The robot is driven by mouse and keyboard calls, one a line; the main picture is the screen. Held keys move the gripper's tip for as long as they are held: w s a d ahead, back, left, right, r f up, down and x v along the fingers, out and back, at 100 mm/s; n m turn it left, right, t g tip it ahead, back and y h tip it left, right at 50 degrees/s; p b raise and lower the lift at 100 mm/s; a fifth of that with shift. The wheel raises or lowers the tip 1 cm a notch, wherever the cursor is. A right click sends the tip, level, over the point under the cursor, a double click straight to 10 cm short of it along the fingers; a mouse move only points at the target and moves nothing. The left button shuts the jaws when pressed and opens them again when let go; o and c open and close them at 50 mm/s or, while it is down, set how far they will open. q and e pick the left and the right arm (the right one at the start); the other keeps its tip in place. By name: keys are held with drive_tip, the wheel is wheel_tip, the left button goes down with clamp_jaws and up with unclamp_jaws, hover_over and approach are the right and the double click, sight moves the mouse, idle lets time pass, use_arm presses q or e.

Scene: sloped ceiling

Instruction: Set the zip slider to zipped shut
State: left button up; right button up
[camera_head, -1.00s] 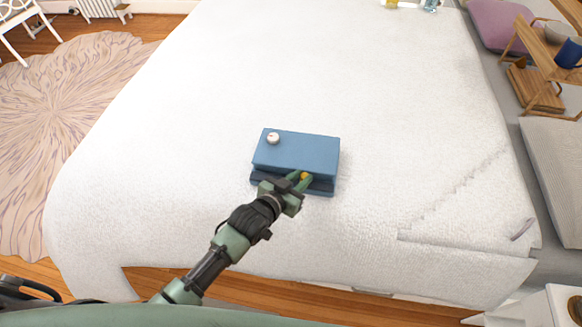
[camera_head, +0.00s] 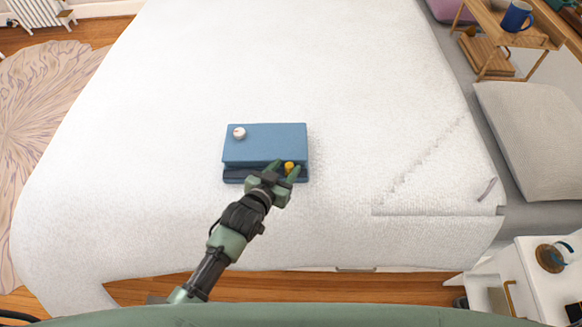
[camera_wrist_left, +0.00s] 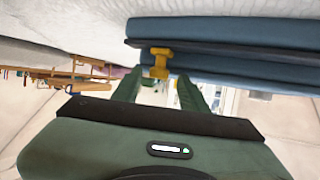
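A blue case (camera_head: 264,143) lies on the white bed, with a dark zip band (camera_head: 236,174) along its near side. The yellow zip slider (camera_head: 289,167) sits on this band, toward the right end. My left gripper (camera_head: 283,170) is at the near side of the case, its fingers spread with the slider at their tips. In the left wrist view, the slider (camera_wrist_left: 159,64) shows between and just beyond the two apart fingertips, beside the dark band. I cannot tell whether a finger touches it. My right gripper is not in view.
A small white round object (camera_head: 239,132) lies on top of the case. The bed (camera_head: 150,180) around it is clear. A grey pillow (camera_head: 535,140), a wooden tray table with a blue mug (camera_head: 516,16) and a white nightstand (camera_head: 545,285) stand at the right.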

use_arm(q)
drive_tip(key=v, duration=0.8)
drive_tip(key=shift+d, duration=0.1)
